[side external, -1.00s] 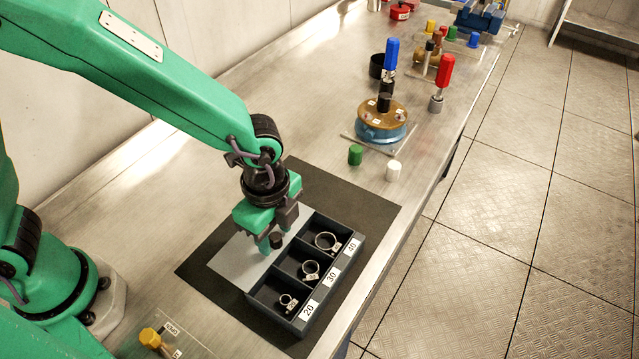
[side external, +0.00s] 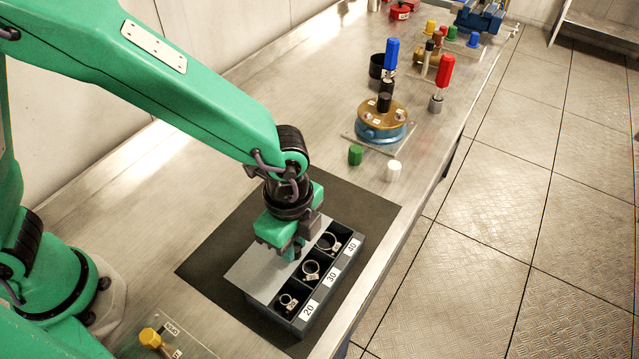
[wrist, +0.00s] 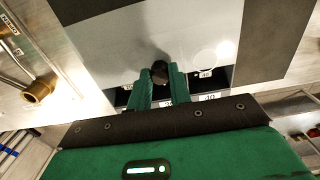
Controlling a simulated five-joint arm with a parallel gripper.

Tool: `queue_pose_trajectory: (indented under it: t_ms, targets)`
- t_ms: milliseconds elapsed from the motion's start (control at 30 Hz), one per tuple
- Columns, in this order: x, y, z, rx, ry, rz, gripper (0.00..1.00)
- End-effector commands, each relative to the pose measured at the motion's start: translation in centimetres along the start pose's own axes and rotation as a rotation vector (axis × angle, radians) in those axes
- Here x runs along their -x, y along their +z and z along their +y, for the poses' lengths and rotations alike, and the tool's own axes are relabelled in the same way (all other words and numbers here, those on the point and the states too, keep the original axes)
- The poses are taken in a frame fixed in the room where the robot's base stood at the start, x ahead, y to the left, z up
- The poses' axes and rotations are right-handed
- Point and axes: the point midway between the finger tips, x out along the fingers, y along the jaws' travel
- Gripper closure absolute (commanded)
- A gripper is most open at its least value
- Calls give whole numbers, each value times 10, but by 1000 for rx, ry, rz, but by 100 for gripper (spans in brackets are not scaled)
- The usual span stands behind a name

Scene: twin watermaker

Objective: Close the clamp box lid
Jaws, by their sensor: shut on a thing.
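The clamp box (side external: 304,322) is a dark box on a dark mat, with three compartments labelled 20, 30 and 40. Each compartment holds a metal ring clamp, such as the one in the 30 compartment (side external: 310,270). The flat grey lid (side external: 262,268) covers the left part of the box, and the compartments show along its right edge. My gripper (side external: 292,252) is over the lid's right edge. In the wrist view, my gripper (wrist: 158,88) is shut on the lid's dark round knob (wrist: 160,70). The lid (wrist: 130,40) spreads out beyond the fingers there.
The dark mat (side external: 215,262) lies around the box. A green cap (side external: 355,154) and a white cap (side external: 393,171) stand beyond it. Farther back are a blue and brown round fixture (side external: 381,124) and a red-handled tool (side external: 444,75). The bench's right edge is close to the box.

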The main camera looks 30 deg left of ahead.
Motion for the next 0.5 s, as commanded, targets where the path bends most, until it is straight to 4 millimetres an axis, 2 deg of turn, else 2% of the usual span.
queue_pose_trajectory:
  t_ms: [100, 233, 500]
  targets:
    - [0, -24, -1, -3, -3, 3, 100]
    - [0, -42, -1, -1, -3, 3, 100]
    - [1, -52, -1, 0, -5, 6, 100]
